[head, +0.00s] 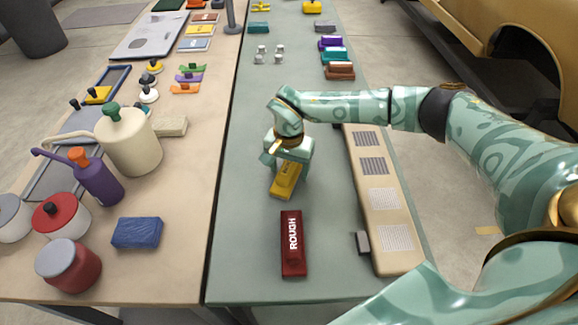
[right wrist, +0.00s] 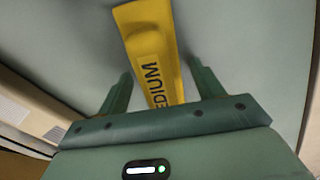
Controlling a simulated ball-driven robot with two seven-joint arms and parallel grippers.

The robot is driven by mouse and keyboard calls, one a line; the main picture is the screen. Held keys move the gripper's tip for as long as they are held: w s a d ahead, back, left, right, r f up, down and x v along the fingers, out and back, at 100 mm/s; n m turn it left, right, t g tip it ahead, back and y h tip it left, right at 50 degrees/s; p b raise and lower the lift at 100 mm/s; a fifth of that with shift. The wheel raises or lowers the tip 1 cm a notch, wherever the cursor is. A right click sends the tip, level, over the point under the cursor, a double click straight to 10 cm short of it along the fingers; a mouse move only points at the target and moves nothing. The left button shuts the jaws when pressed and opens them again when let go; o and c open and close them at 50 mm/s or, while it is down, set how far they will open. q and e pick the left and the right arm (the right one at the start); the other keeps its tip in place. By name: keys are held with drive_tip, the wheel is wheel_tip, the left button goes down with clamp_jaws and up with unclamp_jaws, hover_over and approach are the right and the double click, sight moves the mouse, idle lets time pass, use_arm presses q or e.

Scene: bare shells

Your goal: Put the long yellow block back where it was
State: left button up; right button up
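The long yellow block (head: 284,184) lies on the grey-green table, just behind the dark red ROUGH block (head: 293,243). In the right wrist view the yellow block (right wrist: 148,45) carries the letters "EDIUM"; its near end is hidden by the gripper. My right gripper (head: 284,157) is over the far part of the block and hides it in the head view. In the right wrist view the right gripper (right wrist: 159,70) is open, one finger on each side of the block, with gaps visible. My left gripper is not in view.
A long tan board (head: 384,238) with perforated patches lies along the table's right side, with a small grey block (head: 363,243) beside it. The green table left of the ROUGH block is clear.

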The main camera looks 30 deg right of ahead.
wheel_tip(320, 180, up, 12)
drive_tip(key=p, duration=0.2)
drive_tip(key=shift+r+p, duration=0.2)
drive_tip(key=shift+p, duration=0.1)
